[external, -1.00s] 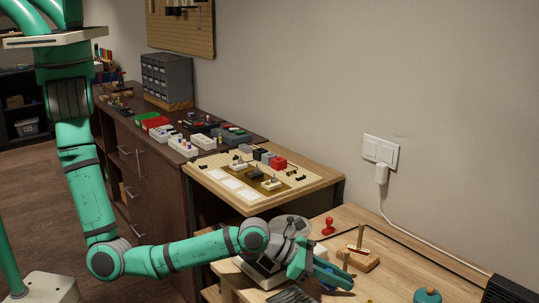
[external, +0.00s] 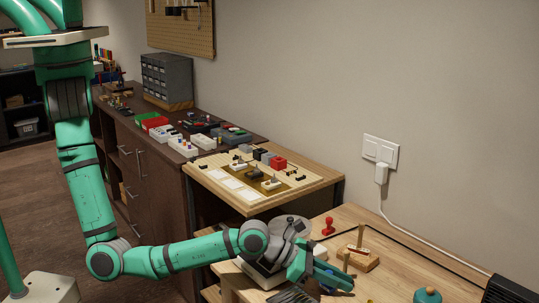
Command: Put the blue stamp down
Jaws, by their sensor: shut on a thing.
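My gripper (external: 328,279) is low over the front part of the light wooden table (external: 408,252), at the bottom centre of the external view. Its green fingers are shut on the blue stamp (external: 327,288), of which only a small blue part shows at the fingers. The fingers and wrist hide the rest. I cannot tell whether the stamp's base touches the table. A red stamp (external: 328,226) stands upright on the table, beyond my gripper and apart from it.
A wooden block with upright pegs (external: 358,259) stands close to the right of my gripper. A teal round-topped object (external: 427,296) is at the bottom right. A black line runs along the table's back. A raised board (external: 215,184) with small parts lies behind. The table's right middle is clear.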

